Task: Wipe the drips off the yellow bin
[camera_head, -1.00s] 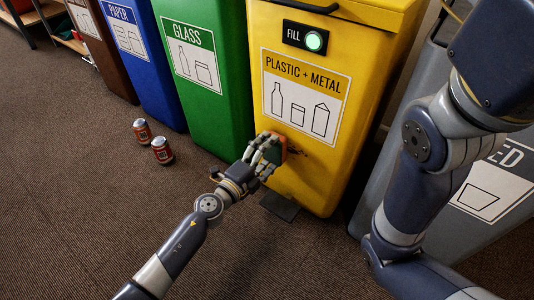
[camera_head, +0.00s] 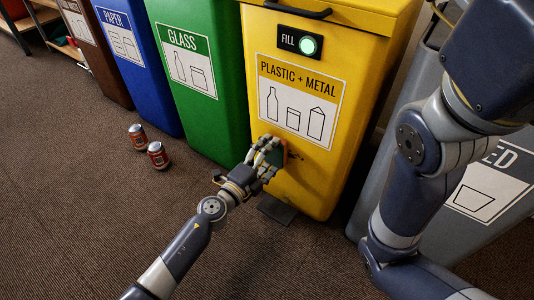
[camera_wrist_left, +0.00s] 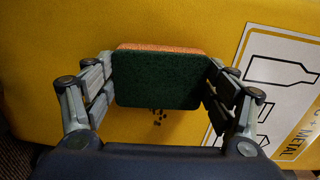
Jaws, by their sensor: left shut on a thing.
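The yellow bin (camera_head: 305,185) stands upright, with a plastic and metal label on its front. My left gripper (camera_head: 265,158) is at the bin's front below the label, shut on a sponge (camera_wrist_left: 157,80) with a green pad and an orange side. The orange side faces the bin; whether it touches cannot be told. Small dark drips (camera_wrist_left: 158,116) show on the yellow panel just past the sponge's edge in the left wrist view. In the head view a dark mark shows just right of the sponge, which hides part of the panel. My right gripper is out of view.
A green bin (camera_head: 210,125), a blue bin (camera_head: 150,95) and a brown bin stand to the left, a grey bin (camera_head: 440,225) to the right. A dark pedal (camera_head: 277,209) juts out at the yellow bin's foot.

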